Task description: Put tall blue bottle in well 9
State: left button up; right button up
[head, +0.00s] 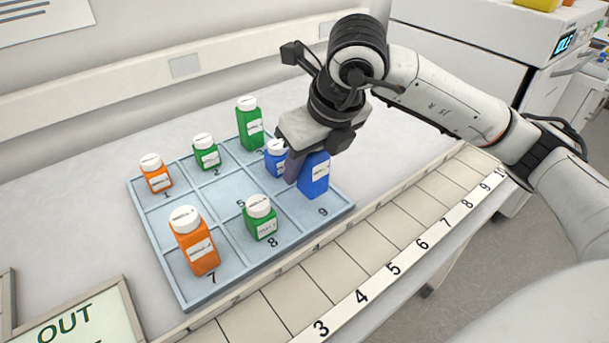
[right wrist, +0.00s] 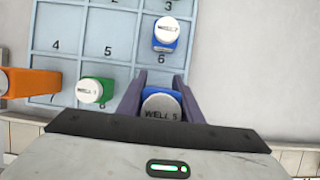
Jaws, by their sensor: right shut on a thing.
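The tall blue bottle (head: 315,178) has a white label and stands upright at well 9 of the light-blue tray (head: 178,285). I cannot tell whether its base touches the well floor. My right gripper (head: 297,167) is shut on it from above and hides its top in the head view. In the right wrist view its white cap and blue shoulder (right wrist: 149,97) show between the two fingers. A short blue bottle (head: 274,163) stands in well 6, close beside the gripper. My left gripper is not in view.
Short orange (head: 156,178), short green (head: 207,155) and tall green (head: 250,128) bottles stand in wells 1, 2 and 3. A tall orange bottle (head: 197,249) is in well 7, a short green one (head: 261,222) in well 8. Wells 4 and 5 look empty. An OUT sign (head: 75,325) lies front left.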

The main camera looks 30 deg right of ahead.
aim_at(304, 177)
jog(key=shift+f, duration=1.4)
jog(key=shift+f, duration=0.15)
jog(key=o, duration=1)
jog(key=shift+o, duration=0.2)
jog(key=shift+s+r, duration=0.1)
jog(key=shift+r, duration=0.5)
jog(key=v, duration=1.1)
jog(key=shift+r, duration=0.1)
